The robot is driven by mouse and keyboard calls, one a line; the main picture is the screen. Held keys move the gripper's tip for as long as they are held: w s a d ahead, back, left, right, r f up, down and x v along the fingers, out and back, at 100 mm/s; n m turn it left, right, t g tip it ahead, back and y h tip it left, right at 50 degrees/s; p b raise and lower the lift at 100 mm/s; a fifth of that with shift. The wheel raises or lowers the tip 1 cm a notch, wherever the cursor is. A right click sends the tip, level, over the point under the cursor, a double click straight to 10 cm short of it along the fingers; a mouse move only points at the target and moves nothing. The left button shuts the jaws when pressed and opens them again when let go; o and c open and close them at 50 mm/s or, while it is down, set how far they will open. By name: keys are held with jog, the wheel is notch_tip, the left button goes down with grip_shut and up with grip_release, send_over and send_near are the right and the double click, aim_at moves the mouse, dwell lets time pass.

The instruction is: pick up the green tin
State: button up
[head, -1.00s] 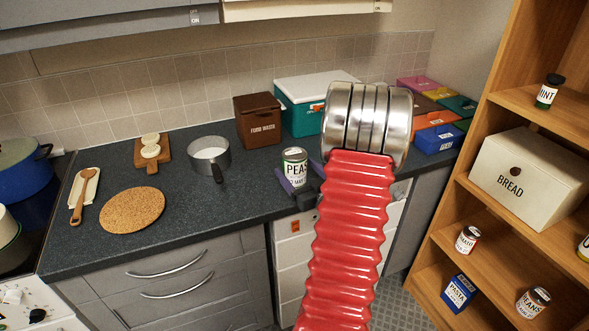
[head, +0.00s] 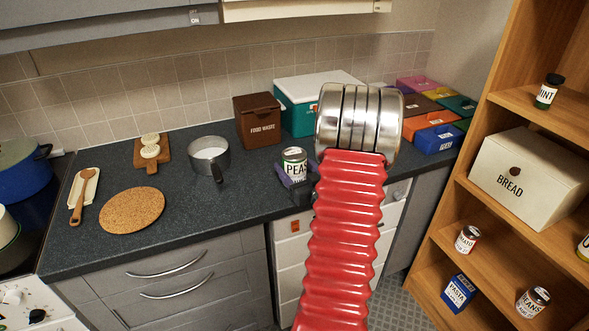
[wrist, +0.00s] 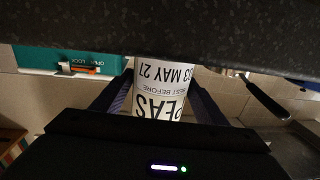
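The green tin (head: 294,162) is labelled PEAS and stands upright near the front edge of the worktop. Its lower part is partly hidden by my gripper (head: 296,184), which is low at the tin, beside my red arm. In the wrist view the tin (wrist: 163,92) appears upside down between my two dark purple fingers (wrist: 165,103). The fingers lie one on each side of it. They look open, with a narrow gap at the left; contact at the right is unclear.
The dark worktop (head: 240,190) has a saucepan (head: 209,157) to the left of the tin. A brown food waste box (head: 257,120) and a teal box (head: 296,115) stand behind it. A wooden shelf unit with a bread bin (head: 530,180) is at the right.

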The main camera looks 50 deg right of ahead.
jog(key=c, duration=1.1)
jog(key=shift+r, duration=0.1)
jog(key=shift+r, duration=5)
